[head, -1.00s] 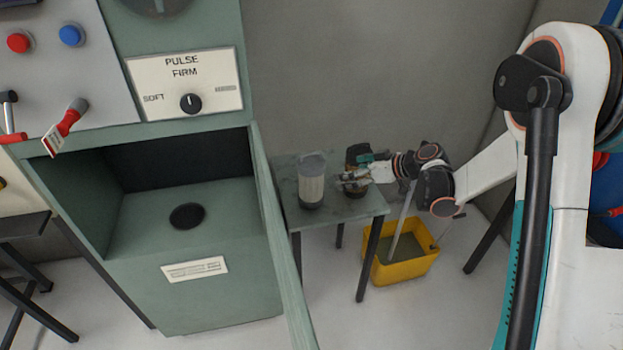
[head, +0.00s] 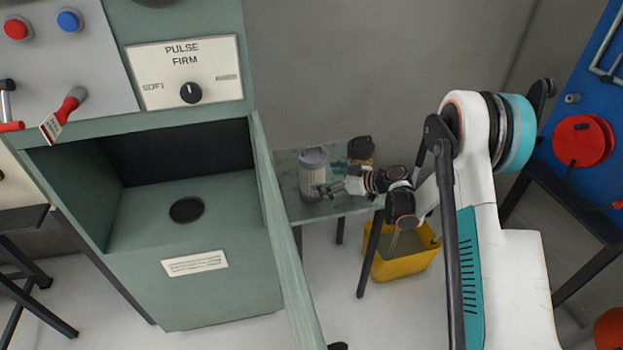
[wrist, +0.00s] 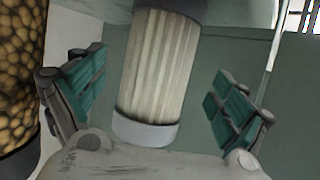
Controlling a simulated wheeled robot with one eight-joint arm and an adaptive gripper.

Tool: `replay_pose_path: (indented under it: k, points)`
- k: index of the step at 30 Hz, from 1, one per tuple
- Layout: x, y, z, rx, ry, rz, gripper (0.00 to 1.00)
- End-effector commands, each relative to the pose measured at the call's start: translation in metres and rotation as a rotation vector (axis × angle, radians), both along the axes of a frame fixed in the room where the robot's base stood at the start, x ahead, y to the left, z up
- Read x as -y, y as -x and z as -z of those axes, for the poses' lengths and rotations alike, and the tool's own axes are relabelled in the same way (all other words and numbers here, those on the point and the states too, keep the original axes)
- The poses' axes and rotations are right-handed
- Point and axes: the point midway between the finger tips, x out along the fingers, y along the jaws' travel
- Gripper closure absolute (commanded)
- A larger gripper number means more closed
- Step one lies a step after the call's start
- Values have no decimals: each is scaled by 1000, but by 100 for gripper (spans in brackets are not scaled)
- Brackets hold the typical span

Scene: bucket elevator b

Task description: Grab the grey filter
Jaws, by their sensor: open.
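The grey filter (head: 313,176) stands upright on a small green side table (head: 290,190). It is a pleated cylinder with a grey top cap and a dark base. In the wrist view the filter (wrist: 158,65) lies between the two teal-padded fingers of my gripper (wrist: 158,102). The fingers are open, with a gap on each side of the filter. In the head view my gripper (head: 328,189) is at the filter's right front side. The filter's lower part is partly hidden by it there.
A dark-lidded canister (head: 361,152) stands on the table to the right of the filter. A yellow bin (head: 403,262) is on the floor below. A green cabinet with an open door (head: 283,240) is at the left. A blue panel (head: 590,100) is at the right.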

Motion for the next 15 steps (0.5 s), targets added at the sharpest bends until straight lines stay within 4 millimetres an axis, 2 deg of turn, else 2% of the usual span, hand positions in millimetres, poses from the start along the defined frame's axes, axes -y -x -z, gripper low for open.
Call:
replay_pose_path:
  k: [8, 15]
  points:
    - [-13, -7, 6, 0, 0, -1, 7]
    - [-41, -23, 16, -1, 0, -2, 7]
